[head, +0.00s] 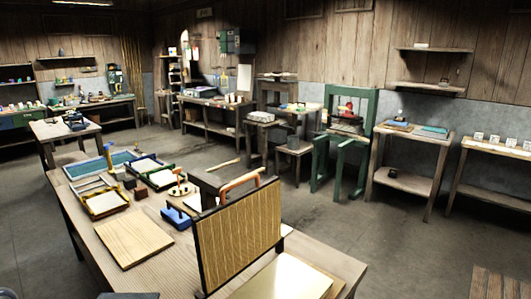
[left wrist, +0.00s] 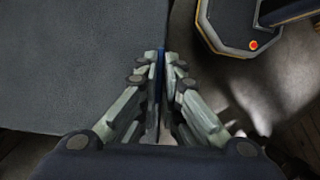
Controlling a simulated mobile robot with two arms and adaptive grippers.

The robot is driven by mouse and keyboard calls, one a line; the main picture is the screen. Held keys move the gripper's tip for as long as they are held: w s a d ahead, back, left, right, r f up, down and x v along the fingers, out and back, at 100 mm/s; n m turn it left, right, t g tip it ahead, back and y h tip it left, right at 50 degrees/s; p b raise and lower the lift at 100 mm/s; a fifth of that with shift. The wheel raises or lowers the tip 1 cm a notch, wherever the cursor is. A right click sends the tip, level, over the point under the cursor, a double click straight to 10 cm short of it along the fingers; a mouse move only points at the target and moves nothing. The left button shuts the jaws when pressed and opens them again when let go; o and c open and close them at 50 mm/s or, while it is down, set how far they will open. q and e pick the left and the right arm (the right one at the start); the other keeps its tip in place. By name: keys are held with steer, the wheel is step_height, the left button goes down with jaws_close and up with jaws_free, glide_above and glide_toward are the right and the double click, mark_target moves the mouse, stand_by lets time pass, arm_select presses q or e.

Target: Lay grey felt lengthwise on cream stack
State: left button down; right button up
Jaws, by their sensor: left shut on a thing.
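In the left wrist view a flat grey sheet, which looks like the grey felt (left wrist: 75,65), fills the left side. My left gripper (left wrist: 160,65) has its fingers together at the sheet's right edge and is shut on it; a thin blue strip shows between the fingertips. The rest of the sheet runs out of that view. In the head view a flat cream sheet or stack top (head: 283,279) lies at the near end of the table, partly hidden by an upright ribbed panel. I cannot make out either gripper in the head view.
The upright ribbed panel (head: 238,235) with a dark frame stands on the wooden table (head: 190,257) beside the cream stack. A wooden board (head: 122,240), framed trays (head: 103,200) and a blue-based tool (head: 176,217) occupy the table's left and far parts. Open floor (head: 400,250) lies to the right.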

arm_select(q)
steer(key=s+d+r+m+g+y, duration=0.2)
steer(key=d+r+m, duration=0.3)
steer(key=d+m, duration=0.4)
steer(key=s+d+r+m+g+y, duration=0.2)
steer(key=d+r+m, duration=0.4)
steer(key=d+m, duration=0.4)
steer(key=shift+d+g+y, duration=0.3)
steer(key=shift+d+g, duration=0.1)
steer(key=shift+d, duration=0.5)
steer(key=shift+r, duration=0.1)
